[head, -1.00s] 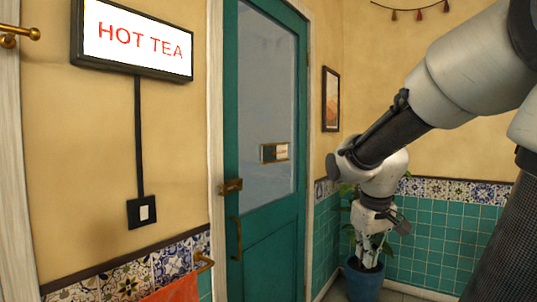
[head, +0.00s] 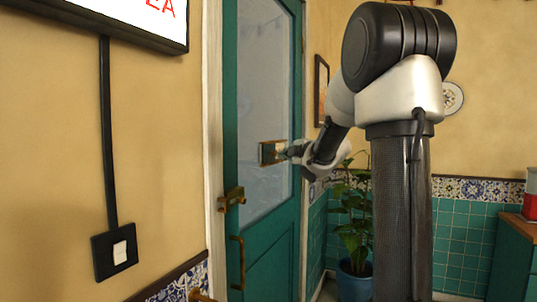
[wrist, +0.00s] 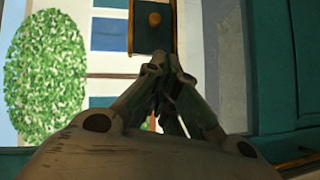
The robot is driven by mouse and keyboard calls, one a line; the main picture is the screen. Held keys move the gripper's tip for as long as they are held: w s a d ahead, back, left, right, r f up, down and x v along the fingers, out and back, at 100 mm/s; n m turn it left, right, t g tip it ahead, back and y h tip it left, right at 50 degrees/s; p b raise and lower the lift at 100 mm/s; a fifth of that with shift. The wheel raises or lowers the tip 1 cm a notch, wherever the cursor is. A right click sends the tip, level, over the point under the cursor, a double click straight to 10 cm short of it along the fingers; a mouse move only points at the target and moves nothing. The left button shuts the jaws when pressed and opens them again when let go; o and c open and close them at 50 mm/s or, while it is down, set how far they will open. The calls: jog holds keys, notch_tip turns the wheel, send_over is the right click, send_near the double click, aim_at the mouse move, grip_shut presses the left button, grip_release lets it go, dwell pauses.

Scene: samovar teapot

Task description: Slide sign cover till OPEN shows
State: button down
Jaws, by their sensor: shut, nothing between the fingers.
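The small sign (head: 268,154) sits in a brass frame on the glass of the teal door. Its lettering is too small to read. My gripper (head: 285,153) reaches in from the right, with its tips at or very near the sign's right side. In the wrist view the fingertips (wrist: 166,64) are together and empty. Just beyond them is a dark panel (wrist: 150,38) with a round brass knob (wrist: 154,18) and a brass edge on its left. I cannot tell whether the fingers touch the panel. No OPEN lettering is visible.
The teal door (head: 268,235) has a brass latch (head: 232,198) and a pull handle (head: 237,262) below the sign. A potted plant (head: 354,225) stands right of the door. A light switch (head: 115,252) and a lit sign (head: 130,20) are on the left wall.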

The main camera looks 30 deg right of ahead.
jog(key=shift+a+r+n+t+y, duration=0.3)
jog(key=shift+a+r+n, duration=0.15)
jog(key=shift+r+n, duration=0.2)
send_near(267, 153)
jog(key=w+a, duration=0.2)
jog(key=shift+w+a, duration=0.15)
jog(key=shift+w, duration=0.1)
jog(key=w+d, duration=0.2)
jog(key=shift+w+f, duration=0.25)
jog(key=shift+w+d, duration=0.25)
jog(key=shift+d, duration=0.1)
